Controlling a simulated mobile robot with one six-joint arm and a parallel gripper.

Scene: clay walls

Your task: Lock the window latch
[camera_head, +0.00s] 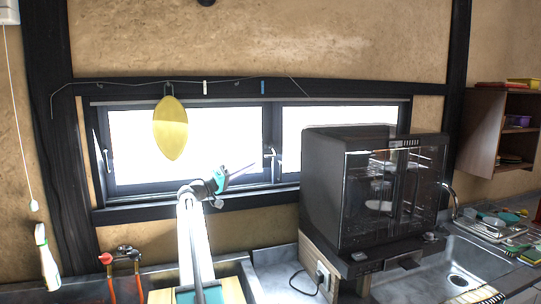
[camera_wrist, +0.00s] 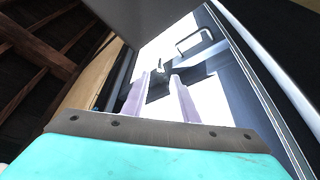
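The window (camera_head: 190,150) has a dark frame and two bright panes. A small latch (camera_head: 270,153) sits on the upright where the panes meet. My gripper (camera_head: 243,171) is just left of and a little below it in the head view, pointing toward it. In the wrist view my gripper (camera_wrist: 158,98) has two pale lilac fingers standing apart, with nothing held between them. A dark latch piece (camera_wrist: 158,82) shows beyond and between the fingertips. I cannot tell whether a finger touches it. A looped handle (camera_wrist: 193,42) shows further up.
A yellow oval object (camera_head: 170,128) hangs in front of the left pane. A dark glass-fronted cabinet (camera_head: 375,190) stands on the counter right of the latch, close to the window. Another handle (camera_head: 108,160) is on the window's left edge.

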